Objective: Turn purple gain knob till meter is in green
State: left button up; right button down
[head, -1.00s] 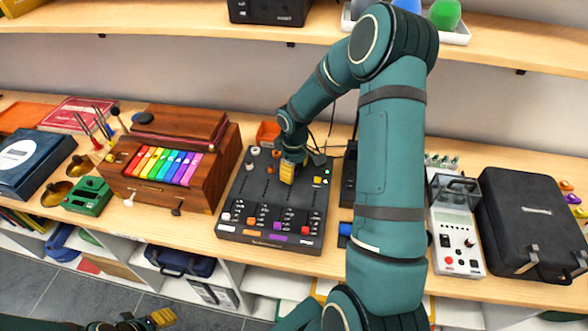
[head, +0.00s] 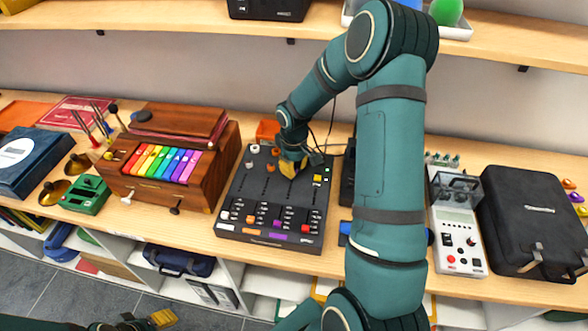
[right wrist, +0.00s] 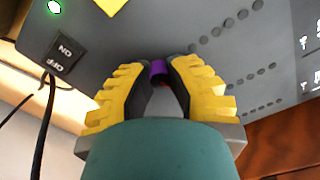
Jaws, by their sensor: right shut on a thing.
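The dark mixing console (head: 245,195) lies on the wooden bench, with orange and white knobs at its back and a row of faders at its front. My right gripper (head: 290,170) is down at the console's back right part. In the right wrist view its yellow-padded fingers (right wrist: 161,63) are shut on the purple gain knob (right wrist: 157,69), which shows between the tips. The head view hides this knob behind the gripper. Rows of dark dots (right wrist: 216,32) show beside the knob; I cannot read a meter level. My left gripper (head: 150,320) is at the bottom left, away from the bench.
A wooden instrument box with rainbow keys (head: 165,163) stands left of the console. A grey-white device (head: 457,230) and a black case (head: 530,215) stand to the right. In the wrist view, an on/off switch (right wrist: 62,52) and a lit green lamp (right wrist: 54,7) are near the fingers.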

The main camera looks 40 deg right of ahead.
jog(key=m+b, duration=0.1)
jog(key=m, duration=0.2)
jog(key=shift+m+b, duration=0.7)
jog(key=shift+m, duration=1.2)
jog(key=c, duration=0.8)
grip_release()
jog(key=shift+c, duration=0.2)
notch_tip(320, 180, up, 12)
